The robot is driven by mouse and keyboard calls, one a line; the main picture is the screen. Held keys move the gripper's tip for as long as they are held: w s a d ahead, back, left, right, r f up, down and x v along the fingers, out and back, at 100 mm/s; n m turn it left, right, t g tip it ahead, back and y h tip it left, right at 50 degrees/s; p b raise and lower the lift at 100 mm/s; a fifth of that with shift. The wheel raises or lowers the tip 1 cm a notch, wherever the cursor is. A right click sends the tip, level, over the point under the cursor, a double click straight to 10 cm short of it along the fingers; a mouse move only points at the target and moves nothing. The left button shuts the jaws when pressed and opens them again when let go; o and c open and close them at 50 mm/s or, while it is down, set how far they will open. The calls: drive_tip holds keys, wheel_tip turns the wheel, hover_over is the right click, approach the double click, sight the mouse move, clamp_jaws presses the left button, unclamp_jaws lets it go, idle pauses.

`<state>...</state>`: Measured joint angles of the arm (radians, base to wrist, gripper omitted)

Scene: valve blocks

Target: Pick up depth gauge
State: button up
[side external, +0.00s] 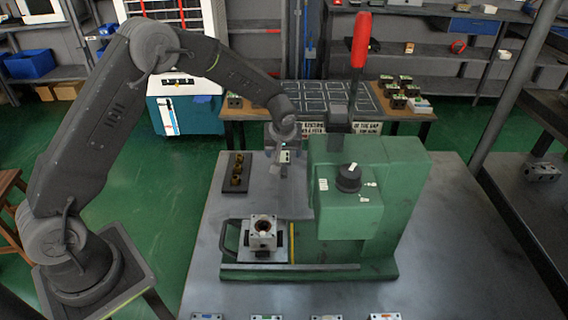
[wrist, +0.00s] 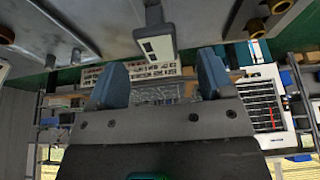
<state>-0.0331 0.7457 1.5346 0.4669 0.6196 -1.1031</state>
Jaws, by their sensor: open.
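The item that looks like the depth gauge (wrist: 156,43) is a small grey block with a pale face and a dark stem. In the wrist view it lies just beyond my fingertips, roughly centred between them. In the side view it is a small pale piece (side external: 285,156) at the left of the green press. My gripper (side external: 283,150) is above and around that spot, its two blue-grey fingers apart. In the wrist view my gripper (wrist: 160,80) is open with a clear gap. I cannot tell whether the fingers touch the gauge.
The green press (side external: 365,190) with a red-handled lever (side external: 361,42) stands close on the right. A valve block (side external: 263,232) sits in front of it. A dark tray (side external: 236,173) with several brass pieces is to the left. Several small labelled blocks line the table's (side external: 440,285) front edge.

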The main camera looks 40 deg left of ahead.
sight(284, 156)
drive_tip(key=shift+x, duration=3.35)
drive_tip(key=shift+w, duration=0.1)
drive_tip(key=shift+c, duration=0.3)
drive_tip(key=c, duration=1)
drive_tip(key=shift+r, duration=0.15)
